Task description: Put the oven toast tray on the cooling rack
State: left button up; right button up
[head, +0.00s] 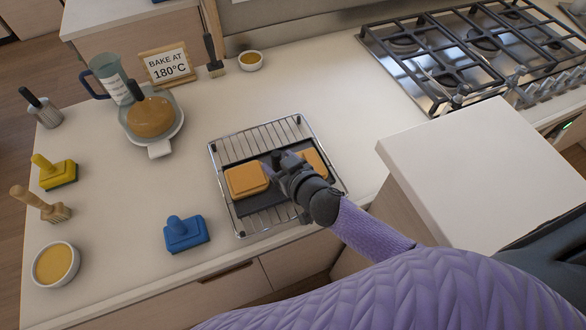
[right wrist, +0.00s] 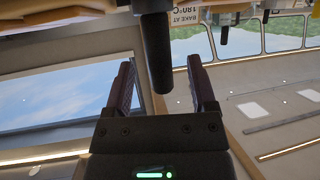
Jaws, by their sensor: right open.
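The dark oven toast tray (head: 262,196) lies on the wire cooling rack (head: 237,226), roughly flat, with two golden toast slices on it: one on the left (head: 247,179), one on the right (head: 315,160) partly hidden by my gripper. My right gripper (head: 280,163) is over the tray between the slices. In the right wrist view its jaws (right wrist: 163,88) are open, with a dark rod (right wrist: 156,52), perhaps the tray's handle, between the two fingers. I cannot tell whether either finger touches it. My left gripper is not in view.
A sign reading "BAKE AT 180°C" (head: 168,65), a jug (head: 110,75) and a small bowl (head: 251,61) stand further back. A gas hob (head: 470,50) is at the back right. Clear counter lies between rack and hob.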

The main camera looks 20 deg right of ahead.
jog(key=p+v, duration=0.1)
jog(key=v, duration=0.9)
jog(key=shift+s, duration=0.1)
jog(key=s+d+r+g+h, duration=0.1)
jog(key=s+r+g+h, duration=0.2)
jog(key=s+g, duration=0.8)
notch_tip(320, 180, down, 26)
jog(key=s+b, duration=0.2)
jog(key=b, duration=0.6)
jog(key=s+d+f+b, duration=0.1)
jog(key=s+f+b, duration=0.2)
jog(key=s+f, duration=0.3)
jog(key=s+d+f+g+b, duration=0.1)
jog(key=s+f+b, duration=0.3)
jog(key=f, duration=0.9)
jog(key=s+d, duration=0.1)
jog(key=s, duration=0.2)
jog(key=shift+s+d, duration=0.15)
jog(key=shift+s, duration=0.2)
